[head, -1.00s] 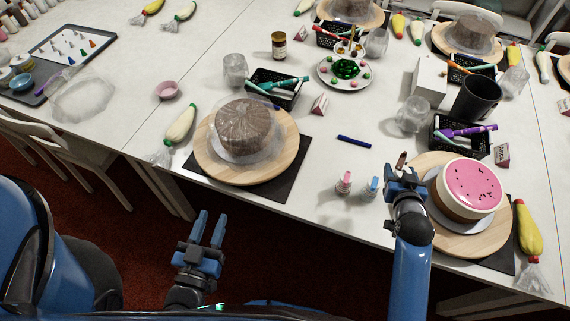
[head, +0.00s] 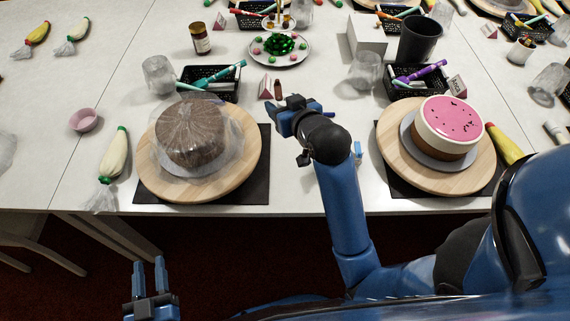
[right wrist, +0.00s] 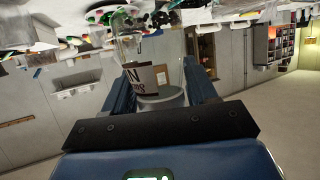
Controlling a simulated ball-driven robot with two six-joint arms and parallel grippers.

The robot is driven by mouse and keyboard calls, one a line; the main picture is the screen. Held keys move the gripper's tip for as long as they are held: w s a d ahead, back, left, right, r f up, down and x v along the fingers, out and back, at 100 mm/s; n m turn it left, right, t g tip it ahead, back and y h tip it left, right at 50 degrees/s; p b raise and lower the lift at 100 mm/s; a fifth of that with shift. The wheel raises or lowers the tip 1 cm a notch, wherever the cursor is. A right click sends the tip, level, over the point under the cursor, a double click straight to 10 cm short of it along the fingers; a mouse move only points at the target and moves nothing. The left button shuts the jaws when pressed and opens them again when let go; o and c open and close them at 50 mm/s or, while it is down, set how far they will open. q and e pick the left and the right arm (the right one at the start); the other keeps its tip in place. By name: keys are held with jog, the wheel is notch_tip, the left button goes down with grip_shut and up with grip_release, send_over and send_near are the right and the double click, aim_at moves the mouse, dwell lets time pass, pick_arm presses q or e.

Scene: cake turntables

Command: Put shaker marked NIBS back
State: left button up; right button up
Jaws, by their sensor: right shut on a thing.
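The shaker marked NIBS (right wrist: 145,80) is between the fingers of my right gripper (right wrist: 162,88); part of its label shows in the right wrist view. In the head view, the right gripper (head: 294,106) is above the table between the two turntables, and a small brown part of the shaker (head: 278,89) shows beyond its fingers. A blue shaker (head: 358,150) is partly hidden beside my right forearm. My left gripper (head: 149,277) is open and empty, off the table's front edge.
The left turntable (head: 160,192) bears a brown cake under clear wrap. The right turntable (head: 470,178) bears a pink-topped cake. Black marker baskets (head: 225,92), a dark cup (head: 418,40), clear cups (head: 158,75) and a sweets plate (head: 280,62) stand behind.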

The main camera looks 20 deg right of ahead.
notch_tip(320, 180, down, 19)
jog(key=shift+b, duration=1.2)
jog(key=shift+f, duration=0.15)
jog(key=o, duration=1.3)
